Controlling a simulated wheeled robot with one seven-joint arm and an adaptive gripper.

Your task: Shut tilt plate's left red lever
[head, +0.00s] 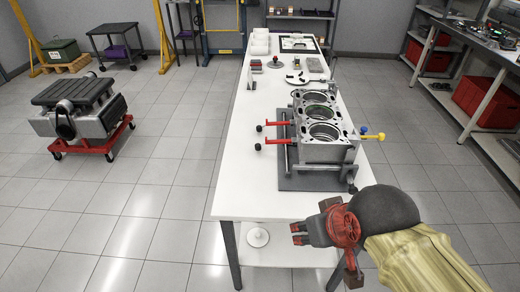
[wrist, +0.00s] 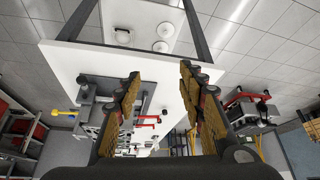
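The tilt plate (head: 300,182) lies on the white table with the engine block (head: 318,152) on it. Two red levers stick out from its left side: a nearer one (head: 272,141) and a farther one (head: 275,124), both with dark knobs. I cannot tell from the frames which is the named lever. In the wrist view, which is upside down, red levers (wrist: 147,125) show beyond the fingers. My gripper (head: 325,254) is at the table's near right corner, apart from the plate. It is open and empty in the wrist view (wrist: 160,74).
A yellow-knobbed lever (head: 375,136) and a blue knob (head: 363,130) are on the block's right side. The white table's (head: 238,190) left strip is clear. Farther back lie small parts and trays. An engine on a red cart (head: 92,144) stands left.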

